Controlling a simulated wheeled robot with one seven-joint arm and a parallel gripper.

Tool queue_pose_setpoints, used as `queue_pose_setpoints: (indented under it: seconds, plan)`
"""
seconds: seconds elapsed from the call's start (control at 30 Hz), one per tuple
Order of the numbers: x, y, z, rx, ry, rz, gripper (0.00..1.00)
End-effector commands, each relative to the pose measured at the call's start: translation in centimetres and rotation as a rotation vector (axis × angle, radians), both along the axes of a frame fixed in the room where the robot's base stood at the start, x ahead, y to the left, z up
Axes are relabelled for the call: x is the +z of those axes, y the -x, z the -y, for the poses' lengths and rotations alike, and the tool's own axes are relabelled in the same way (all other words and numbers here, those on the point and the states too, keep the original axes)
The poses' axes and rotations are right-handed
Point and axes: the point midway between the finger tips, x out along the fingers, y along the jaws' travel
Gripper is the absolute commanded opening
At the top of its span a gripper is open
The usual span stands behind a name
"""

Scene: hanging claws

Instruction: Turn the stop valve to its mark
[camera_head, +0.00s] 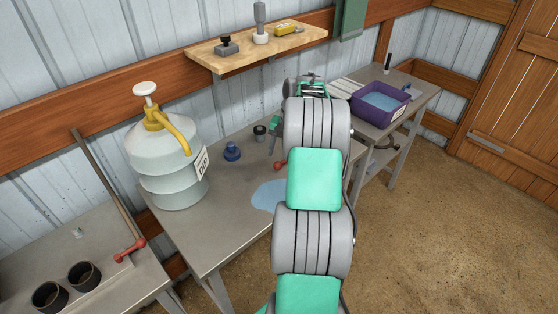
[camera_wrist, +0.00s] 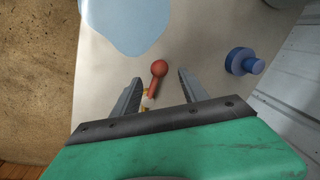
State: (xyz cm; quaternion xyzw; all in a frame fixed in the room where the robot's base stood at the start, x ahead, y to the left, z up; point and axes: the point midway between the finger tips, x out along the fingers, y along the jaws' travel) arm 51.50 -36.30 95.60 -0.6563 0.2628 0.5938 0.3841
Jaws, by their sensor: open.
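The stop valve appears as a red lever with a rounded end (camera_wrist: 158,70) in the wrist view. A small yellow part shows at its lower end, partly hidden by my gripper. In the head view only a bit of red (camera_head: 280,165) shows beside my arm. My gripper (camera_wrist: 160,77) is open, with one finger on each side of the lever and a gap on both sides. The lever does not look gripped. I cannot make out the mark.
A blue fitting (camera_wrist: 243,62) stands right of my gripper in the wrist view. A pale blue puddle (camera_head: 270,195) lies on the bench. A large jug (camera_head: 165,165) stands left, a purple basin (camera_head: 380,103) right. A wooden shelf (camera_head: 250,48) hangs above.

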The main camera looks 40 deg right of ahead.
Motion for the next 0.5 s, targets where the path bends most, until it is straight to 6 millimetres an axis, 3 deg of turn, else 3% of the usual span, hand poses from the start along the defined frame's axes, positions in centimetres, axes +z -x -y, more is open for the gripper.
queue_pose_setpoints:
  seconds: [0.2,0.5]
  plan:
    - [-3.7,-0.6,-0.5,0.001,-0.002,-0.002,0.52]
    - [-4.8,-0.7,-0.6,0.001,0.001,-0.001,0.52]
